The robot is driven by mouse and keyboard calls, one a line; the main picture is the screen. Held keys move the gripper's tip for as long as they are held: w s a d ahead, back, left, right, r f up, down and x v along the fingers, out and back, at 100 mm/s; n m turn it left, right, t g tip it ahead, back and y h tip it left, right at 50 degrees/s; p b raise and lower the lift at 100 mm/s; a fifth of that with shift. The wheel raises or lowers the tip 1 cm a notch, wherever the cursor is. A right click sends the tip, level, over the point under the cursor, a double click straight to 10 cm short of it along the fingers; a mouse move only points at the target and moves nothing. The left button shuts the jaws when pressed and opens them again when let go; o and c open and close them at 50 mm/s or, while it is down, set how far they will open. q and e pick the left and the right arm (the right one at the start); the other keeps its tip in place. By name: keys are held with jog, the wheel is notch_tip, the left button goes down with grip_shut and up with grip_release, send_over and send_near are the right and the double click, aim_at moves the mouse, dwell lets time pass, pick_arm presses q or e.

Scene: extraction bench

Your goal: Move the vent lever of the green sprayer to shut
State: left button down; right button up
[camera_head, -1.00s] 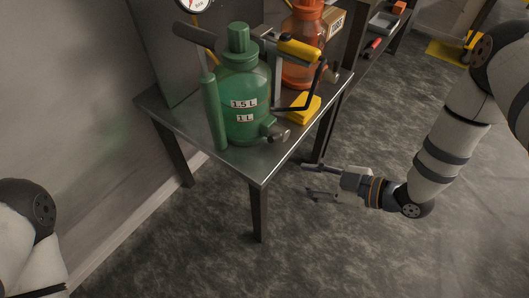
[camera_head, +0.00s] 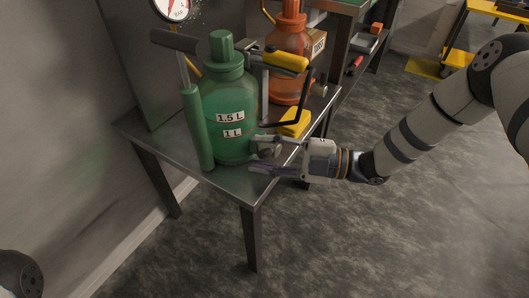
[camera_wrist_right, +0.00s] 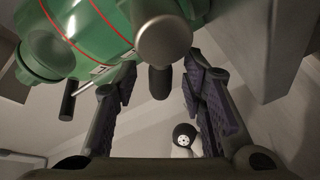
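The green sprayer (camera_head: 229,112) stands upright on the metal table, with a pump tube on its left and labels "1.5 L" and "1 L". Grey fittings stick out low on its right side, partly hidden by my right gripper (camera_head: 266,156). That gripper is open, with one finger on each side of this area. In the right wrist view, a dark rounded lever end (camera_wrist_right: 160,83) lies between the open fingers, below a grey round knob (camera_wrist_right: 163,41); contact cannot be told. Which part is the vent lever is not clear. My left gripper is out of view.
A yellow-handled black lance (camera_head: 285,61) and a yellow block (camera_head: 294,122) are right of the sprayer. An orange sprayer (camera_head: 289,58) stands behind. A gauge (camera_head: 174,8) is above left. The table (camera_head: 232,184) has a clear front corner.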

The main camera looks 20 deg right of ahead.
grip_shut()
dwell(0.3)
jog(key=m, duration=0.2)
jog(key=r+m+t+y, duration=0.1)
jog(key=shift+w+d+m+b, duration=0.3)
jog(key=shift+d+m+b, duration=0.05)
jog(key=shift+m, duration=0.05)
jog(key=m, duration=0.2)
jog(key=m+t, duration=0.1)
jog(key=shift+w+d+r+y, duration=0.3)
jog(key=shift+d, duration=0.05)
jog(key=m+t, duration=0.1)
jog(key=m, duration=0.1)
jog(key=d+m+t, duration=0.1)
jog(key=m, duration=0.1)
jog(key=w+m+t+b, duration=0.1)
jog(key=m, duration=0.1)
jog(key=shift+w+d+r+m+h, duration=0.1)
jog(key=shift+d+r+m+h, duration=0.2)
jog(key=shift+m+h, duration=0.1)
jog(key=shift+d, duration=0.1)
grip_release()
